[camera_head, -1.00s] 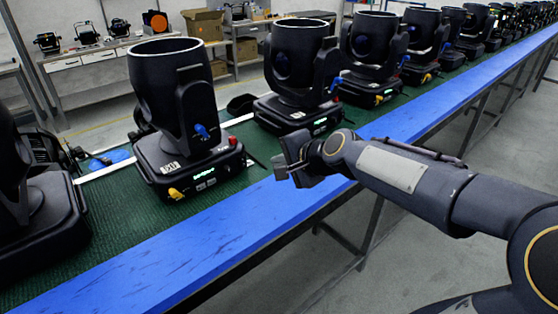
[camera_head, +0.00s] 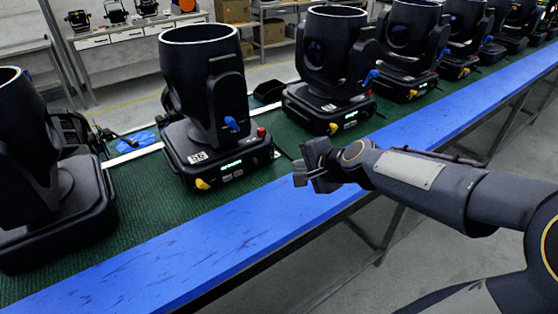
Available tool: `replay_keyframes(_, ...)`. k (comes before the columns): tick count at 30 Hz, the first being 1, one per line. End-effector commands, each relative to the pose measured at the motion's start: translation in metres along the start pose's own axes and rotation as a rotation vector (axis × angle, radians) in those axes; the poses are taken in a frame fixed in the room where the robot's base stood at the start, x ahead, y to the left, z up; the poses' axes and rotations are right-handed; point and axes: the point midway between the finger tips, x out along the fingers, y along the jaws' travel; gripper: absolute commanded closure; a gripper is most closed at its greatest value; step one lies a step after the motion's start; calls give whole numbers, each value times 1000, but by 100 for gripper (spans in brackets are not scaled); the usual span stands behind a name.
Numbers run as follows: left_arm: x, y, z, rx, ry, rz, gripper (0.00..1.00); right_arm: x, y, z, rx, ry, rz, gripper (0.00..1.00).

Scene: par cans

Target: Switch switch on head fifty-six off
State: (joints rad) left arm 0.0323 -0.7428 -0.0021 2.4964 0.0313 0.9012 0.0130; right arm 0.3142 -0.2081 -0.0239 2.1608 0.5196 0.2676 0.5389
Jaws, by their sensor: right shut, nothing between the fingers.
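A black moving head (camera_head: 203,90) with an open round top stands on the green mat, left of centre. Its base carries a white label (camera_head: 198,157) too small to read surely, a lit green display (camera_head: 231,165), a yellow connector (camera_head: 202,184) and a red part (camera_head: 261,132) at its right corner. I cannot tell which part is the switch. My right gripper (camera_head: 301,173) is shut and empty, over the blue table edge, right of this base and apart from it. My left gripper is not in view.
Another head (camera_head: 332,60) stands behind my right gripper, with several more in a row beyond it. A dark head (camera_head: 45,190) stands at the left. The blue table edge (camera_head: 150,270) is clear in front. Workbenches (camera_head: 115,38) stand at the back.

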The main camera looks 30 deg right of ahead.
Motion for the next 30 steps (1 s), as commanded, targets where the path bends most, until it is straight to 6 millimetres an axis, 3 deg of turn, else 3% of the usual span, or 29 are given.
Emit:
replay_keyframes(1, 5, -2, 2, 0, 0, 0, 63, 15, 4, 2, -1, -5, 6, 100)
replay_keyframes(6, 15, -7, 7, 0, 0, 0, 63, 52, 4, 1, -1, -3, 4, 100)
replay_keyframes(12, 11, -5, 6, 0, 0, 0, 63, 81, -10, 1, -1, -3, 3, 100)
replay_keyframes(18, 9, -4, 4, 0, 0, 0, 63, 96, -18, 0, -1, 0, 1, 100)
replay_keyframes(30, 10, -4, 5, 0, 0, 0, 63, 98, -18, 0, -1, 0, -1, 100)
